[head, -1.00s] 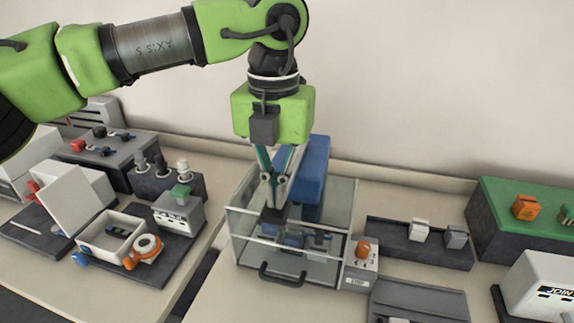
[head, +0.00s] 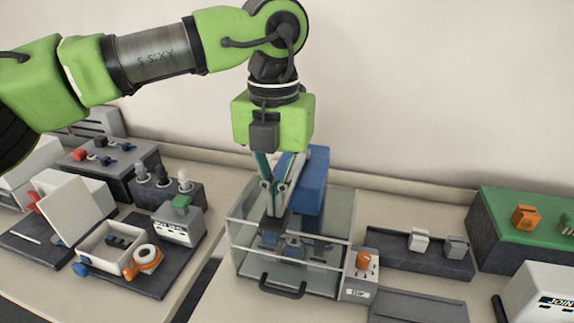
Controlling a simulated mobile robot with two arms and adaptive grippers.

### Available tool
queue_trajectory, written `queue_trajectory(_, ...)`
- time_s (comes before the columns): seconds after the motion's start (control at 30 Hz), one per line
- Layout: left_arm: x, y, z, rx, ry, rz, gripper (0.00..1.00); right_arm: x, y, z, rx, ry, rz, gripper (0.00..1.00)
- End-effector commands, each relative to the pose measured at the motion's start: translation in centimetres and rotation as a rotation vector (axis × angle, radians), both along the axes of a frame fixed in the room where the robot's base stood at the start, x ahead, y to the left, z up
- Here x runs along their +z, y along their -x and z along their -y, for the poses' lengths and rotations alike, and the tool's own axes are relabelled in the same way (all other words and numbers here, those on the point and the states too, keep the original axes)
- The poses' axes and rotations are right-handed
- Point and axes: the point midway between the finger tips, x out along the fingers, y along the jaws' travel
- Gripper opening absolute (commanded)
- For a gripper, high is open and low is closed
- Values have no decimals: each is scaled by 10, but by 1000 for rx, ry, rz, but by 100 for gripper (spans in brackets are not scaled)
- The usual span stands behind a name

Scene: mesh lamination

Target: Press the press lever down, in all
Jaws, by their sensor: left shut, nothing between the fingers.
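The press is a blue column (head: 312,185) standing in a clear-walled guard box (head: 338,228) with an open top and a dark front handle (head: 283,288). Dark and blue press parts (head: 292,246) show low inside the box. My left gripper (head: 275,222) points straight down into the box, in front of the blue column. Its fingers are together with nothing between them. The press lever cannot be made out clearly; the fingertips cover the spot around it, and I cannot tell whether they touch it. My right gripper is not in view.
A small grey control box (head: 361,283) with an orange button stands right of the guard. Behind it is a dark tray (head: 390,246) with small blocks. A green-topped block (head: 520,215) is at the far right. Several fixtures crowd the left table, across a gap.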

Motion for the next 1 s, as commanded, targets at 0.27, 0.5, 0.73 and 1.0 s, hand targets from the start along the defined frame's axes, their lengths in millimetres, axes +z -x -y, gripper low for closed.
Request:
queue_trajectory(0.27, 29, 0, 0, 0, 2, 2, 0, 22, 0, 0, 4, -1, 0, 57)
queue_trajectory(0.5, 51, 0, 0, 0, 0, 1, 0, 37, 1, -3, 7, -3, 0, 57)
queue_trajectory(0.73, 72, 0, 0, 0, 2, 2, 0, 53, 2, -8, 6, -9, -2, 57)
queue_trajectory(1.0, 96, 0, 0, 0, 1, 2, 0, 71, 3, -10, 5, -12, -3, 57)
